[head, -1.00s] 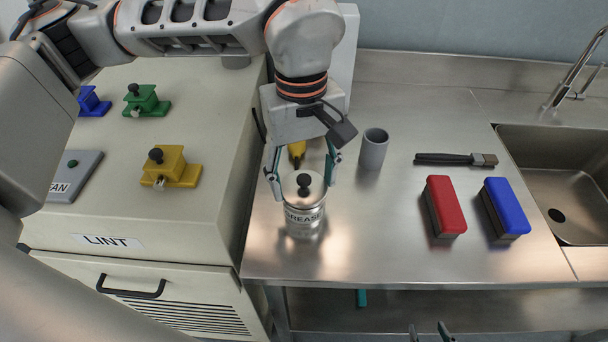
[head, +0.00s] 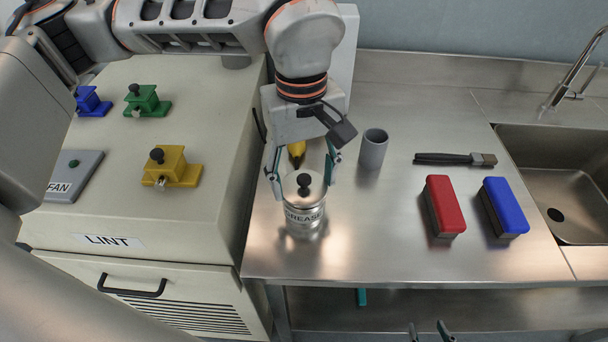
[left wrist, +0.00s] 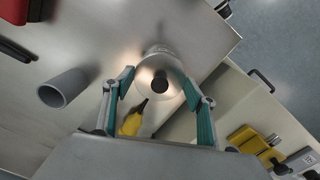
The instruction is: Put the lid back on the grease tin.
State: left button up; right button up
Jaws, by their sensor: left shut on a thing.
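The grease tin (head: 304,222), a silver can labelled GREASE, stands upright near the front left of the steel counter. Its round silver lid (head: 316,186) with a black knob is over the tin's mouth, looking level; I cannot tell whether a small gap is left below it. My left gripper (head: 303,182) points down with one finger on each side of the lid, shut on it. In the left wrist view the lid (left wrist: 147,74) shows between the fingertips, hiding most of the tin. My right gripper (head: 430,333) just shows at the bottom edge, fingertips apart, empty.
A yellow-tipped object (head: 297,150) is right behind the lid. The LINT machine (head: 190,225) is close on the left.

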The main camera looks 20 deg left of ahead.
pick_arm(q)
jog(key=shift+f, duration=0.15)
pick_arm(e)
jog(key=shift+s+f, duration=0.15)
jog(key=shift+s+f, duration=0.1)
jog(key=shift+s, duration=0.15)
jog(key=shift+w+r, duration=0.25)
jog(key=shift+w, duration=0.2)
dwell(0.4)
pick_arm(q)
jog(key=o, duration=1)
jog(key=shift+c, duration=0.2)
jog(key=shift+o, duration=0.5)
